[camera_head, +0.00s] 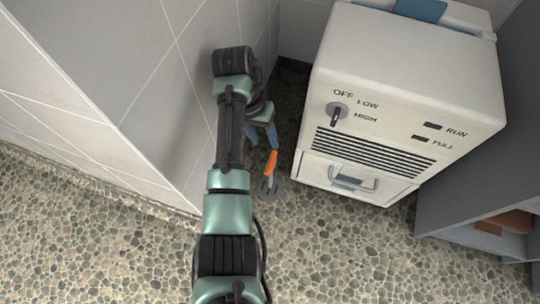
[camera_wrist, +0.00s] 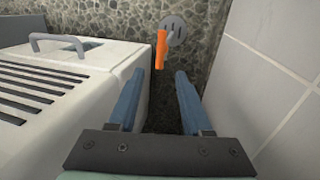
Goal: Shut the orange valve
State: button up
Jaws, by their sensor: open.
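The orange valve (camera_head: 271,161) is a small lever on a grey round base (camera_head: 268,186), low at the floor between the tiled wall and the white machine. In the wrist view the orange lever (camera_wrist: 161,50) points toward me from its grey round base (camera_wrist: 175,28). My gripper (camera_head: 262,134) is open, its two blue fingers apart and empty. In the wrist view the lever's near end lies just beyond my gripper's fingertips (camera_wrist: 159,76), in line with the gap between them. I cannot tell whether they touch it.
The white machine (camera_head: 400,75) with a dial, vents and a drawer handle stands close on the right. The tiled wall (camera_head: 90,70) is close on the left. A grey shelf unit (camera_head: 460,205) stands at the far right. The pebbled floor (camera_head: 340,260) in front is clear.

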aim_at(271, 159)
jog(key=f+b, duration=0.2)
jog(key=f, duration=0.1)
jog(key=d+f+b, duration=0.1)
jog(key=f+b, duration=0.3)
jog(key=f, duration=0.1)
jog(key=shift+s+d+f, duration=0.2)
jog(key=shift+d+f, duration=0.1)
grip_shut()
